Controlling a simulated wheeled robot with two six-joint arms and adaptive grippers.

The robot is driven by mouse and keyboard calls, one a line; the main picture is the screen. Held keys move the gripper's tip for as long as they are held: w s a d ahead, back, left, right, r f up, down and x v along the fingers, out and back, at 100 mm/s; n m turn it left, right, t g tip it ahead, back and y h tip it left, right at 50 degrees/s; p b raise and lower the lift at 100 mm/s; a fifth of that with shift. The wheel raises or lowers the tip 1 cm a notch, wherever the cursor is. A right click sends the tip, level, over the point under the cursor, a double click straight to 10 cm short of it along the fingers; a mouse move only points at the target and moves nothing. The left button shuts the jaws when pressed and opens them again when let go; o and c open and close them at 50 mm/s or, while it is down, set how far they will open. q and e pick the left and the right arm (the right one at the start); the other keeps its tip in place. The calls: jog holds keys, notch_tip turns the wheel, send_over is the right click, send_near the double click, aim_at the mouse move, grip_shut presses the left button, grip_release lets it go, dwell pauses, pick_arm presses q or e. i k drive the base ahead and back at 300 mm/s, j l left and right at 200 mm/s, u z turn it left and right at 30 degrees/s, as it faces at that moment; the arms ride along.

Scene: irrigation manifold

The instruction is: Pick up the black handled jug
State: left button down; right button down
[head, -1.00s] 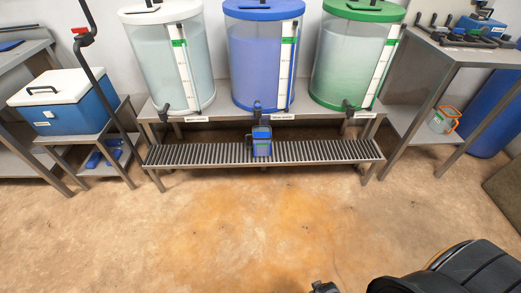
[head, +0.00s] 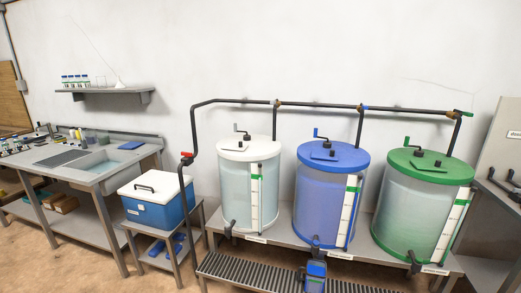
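A jug (head: 316,271) with blue contents stands on the slatted grating below the blue tank's tap, at the bottom edge of the head view. A dark handle shows on its left side; its lower part is cut off by the frame. Neither of my grippers is in view.
White-lidded (head: 248,185), blue (head: 325,200) and green-lidded (head: 415,215) tanks stand on a bench behind the grating (head: 245,272). A blue cooler (head: 155,205) sits on a low stand to the left, near a sink bench (head: 95,175). Black pipes run above the tanks.

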aim_at(311, 276)
jog(key=i+l+u, duration=0.1)
jog(key=l, duration=0.25)
jog(key=i+l+u, duration=0.15)
jog(key=l, duration=0.25)
jog(key=i+l+u, duration=0.1)
jog(key=l, duration=0.3)
jog(key=i, duration=0.1)
